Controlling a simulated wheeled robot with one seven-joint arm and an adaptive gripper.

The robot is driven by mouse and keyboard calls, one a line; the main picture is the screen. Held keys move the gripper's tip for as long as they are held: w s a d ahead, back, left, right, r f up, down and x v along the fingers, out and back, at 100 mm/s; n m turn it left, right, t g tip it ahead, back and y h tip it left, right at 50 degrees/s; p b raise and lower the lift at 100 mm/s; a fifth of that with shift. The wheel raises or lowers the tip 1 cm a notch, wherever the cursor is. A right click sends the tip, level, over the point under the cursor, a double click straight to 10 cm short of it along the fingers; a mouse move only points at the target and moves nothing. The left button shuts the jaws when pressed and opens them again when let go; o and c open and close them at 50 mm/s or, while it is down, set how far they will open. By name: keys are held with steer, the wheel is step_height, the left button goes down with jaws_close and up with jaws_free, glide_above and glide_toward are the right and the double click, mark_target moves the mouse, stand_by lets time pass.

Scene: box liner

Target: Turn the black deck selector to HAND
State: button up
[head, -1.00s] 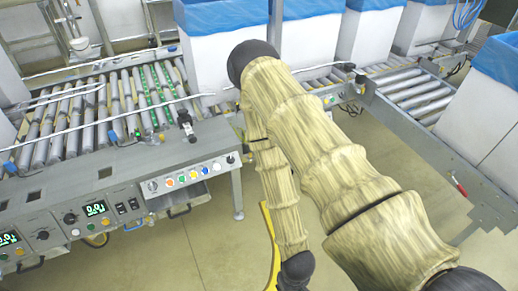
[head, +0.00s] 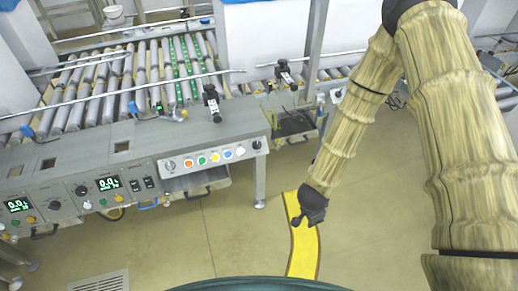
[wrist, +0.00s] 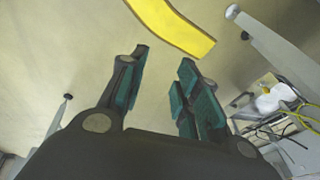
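The grey control panel (head: 205,160) is on the front of the roller conveyor in the head view. A black knob (head: 257,145) sits at its right end, past a row of coloured buttons. In the wrist view, my gripper (wrist: 163,62) is open and empty.
A yellow floor strip (head: 302,240) lies below my gripper. A table leg (head: 259,185) stands between the gripper and the panel. The floor in front of the conveyor is clear.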

steer(key=w+a+r+m+b, duration=0.25)
steer(key=w+a+m, duration=0.2)
steer(key=w, duration=0.25)
steer(key=w+a+r+m+b, duration=0.2)
steer(key=w+a+r+m, duration=0.1)
steer(key=w+m, duration=0.35)
steer(key=m+t+y+b, duration=0.2)
steer(key=m+y+b, duration=0.15)
steer(key=m, duration=0.45)
glide_toward(258, 144)
steer(key=b+x, duration=0.2)
steer(key=x, duration=0.6)
steer(key=shift+w+a+f, duration=0.1)
steer(key=shift+w+f, duration=0.2)
jaws_close()
steer(key=shift+s, duration=0.1)
